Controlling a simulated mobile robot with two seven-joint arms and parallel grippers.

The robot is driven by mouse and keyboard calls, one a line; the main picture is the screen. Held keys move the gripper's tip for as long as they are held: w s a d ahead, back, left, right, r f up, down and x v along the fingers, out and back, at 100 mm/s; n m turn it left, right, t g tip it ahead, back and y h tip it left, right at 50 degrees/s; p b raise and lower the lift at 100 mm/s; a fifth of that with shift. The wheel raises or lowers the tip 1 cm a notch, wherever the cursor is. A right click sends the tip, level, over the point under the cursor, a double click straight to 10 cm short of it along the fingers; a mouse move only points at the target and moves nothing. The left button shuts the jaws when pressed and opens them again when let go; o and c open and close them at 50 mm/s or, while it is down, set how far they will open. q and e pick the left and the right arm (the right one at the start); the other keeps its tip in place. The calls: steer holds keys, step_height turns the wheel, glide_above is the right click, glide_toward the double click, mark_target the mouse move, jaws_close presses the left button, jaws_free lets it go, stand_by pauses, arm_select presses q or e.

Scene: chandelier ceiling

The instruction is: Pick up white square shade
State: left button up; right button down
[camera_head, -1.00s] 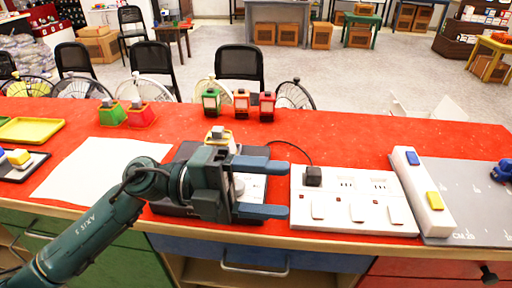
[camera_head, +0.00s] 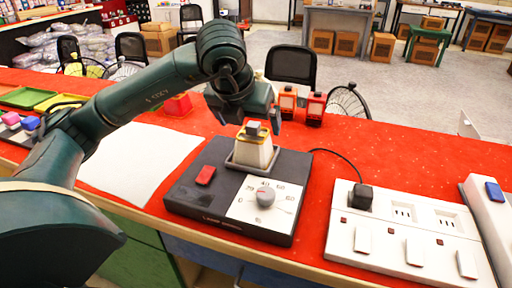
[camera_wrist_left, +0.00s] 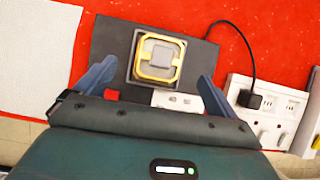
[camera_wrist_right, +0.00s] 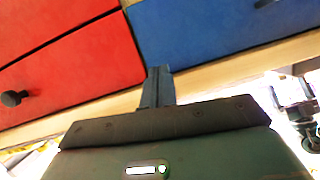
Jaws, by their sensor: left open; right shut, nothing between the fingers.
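The white square shade (camera_head: 253,150) has a yellow band and a grey knob on top. It stands upright on the back part of a black device (camera_head: 205,205) with a dial and a red switch. My left gripper (camera_head: 246,116) is open and points down just above and behind the shade. In the left wrist view the shade (camera_wrist_left: 157,58) lies between the two spread fingers (camera_wrist_left: 157,71), apart from both. My right gripper (camera_wrist_right: 158,72) is shut and empty in the right wrist view, in front of the drawers.
A white socket strip (camera_head: 400,237) with a black plug (camera_head: 360,197) lies right of the device, with a cable behind. Red lanterns (camera_head: 315,108) stand at the far table edge. A white sheet (camera_head: 150,160) lies flat on the left.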

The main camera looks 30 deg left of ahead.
mark_target(255, 136)
arm_select(q)
steer(key=x, duration=0.7)
steer(key=shift+w+a+f, duration=0.15)
steer(key=shift+w+f, duration=0.1)
steer(key=shift+w, duration=0.05)
steer(key=shift+r, duration=0.1)
steer(key=c, duration=1.1)
